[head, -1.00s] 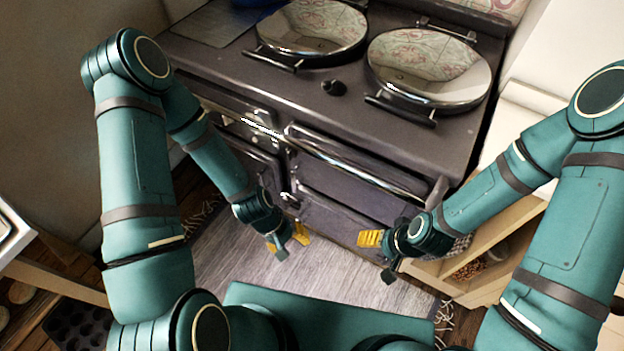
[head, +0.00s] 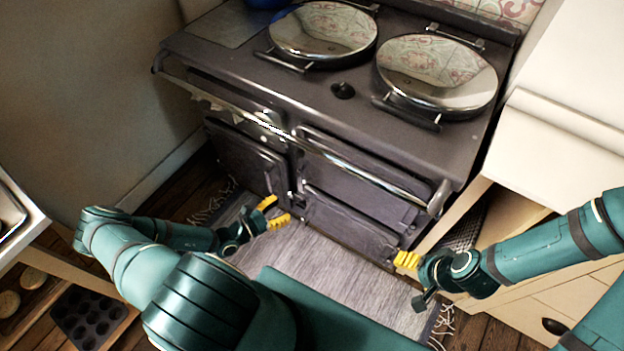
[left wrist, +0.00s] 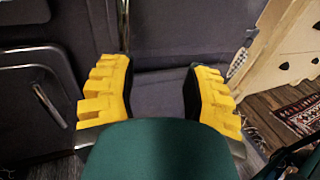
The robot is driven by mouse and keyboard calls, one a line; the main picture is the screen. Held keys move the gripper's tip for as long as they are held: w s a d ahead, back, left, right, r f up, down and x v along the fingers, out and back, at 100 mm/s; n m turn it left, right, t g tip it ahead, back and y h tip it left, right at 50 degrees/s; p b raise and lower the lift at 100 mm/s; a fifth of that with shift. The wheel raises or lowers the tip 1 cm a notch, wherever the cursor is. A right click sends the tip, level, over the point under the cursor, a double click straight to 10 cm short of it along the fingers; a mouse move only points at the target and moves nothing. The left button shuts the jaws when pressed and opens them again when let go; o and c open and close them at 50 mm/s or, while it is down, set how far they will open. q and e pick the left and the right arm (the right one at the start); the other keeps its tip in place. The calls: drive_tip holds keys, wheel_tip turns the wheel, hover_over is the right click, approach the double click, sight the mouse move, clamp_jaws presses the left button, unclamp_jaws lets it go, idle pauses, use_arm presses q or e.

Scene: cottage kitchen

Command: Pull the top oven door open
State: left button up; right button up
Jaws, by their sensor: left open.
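The dark range cooker (head: 262,105) stands against the back wall. Its top oven door (head: 362,172) is at the upper right of the front, behind the chrome rail, and looks shut. My left gripper (head: 274,211) is open and empty, low in front of the cooker near the middle, its yellow fingers toward the front. In the left wrist view its fingers (left wrist: 158,82) are spread, with grey door panels beyond and nothing between them. My right gripper (head: 408,262) is near the cooker's lower right corner; its finger gap is not clear.
A chrome rail (head: 345,163) runs across the cooker's front, above the doors. A lower door (head: 345,222) and a left door (head: 240,160) look shut. A grey rug (head: 330,258) covers the floor. A wooden cabinet (head: 545,290) stands close on the right.

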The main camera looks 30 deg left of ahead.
sight(300, 180)
use_arm(q)
drive_tip(key=w, duration=0.4)
drive_tip(key=w+n+t+y+b, duration=0.1)
drive_tip(key=w, duration=0.3)
drive_tip(key=w+n+y+b, duration=0.1)
drive_tip(key=w, duration=0.3)
drive_tip(key=shift+w+f+t, duration=0.3)
drive_tip(key=shift+w, duration=0.1)
use_arm(e)
drive_tip(key=shift+w+d+f, duration=0.1)
drive_tip(key=shift+d+f, duration=0.05)
drive_tip(key=shift+f, duration=0.35)
drive_tip(key=shift+d+f, duration=0.15)
drive_tip(key=shift+f, duration=0.3)
use_arm(q)
clamp_jaws()
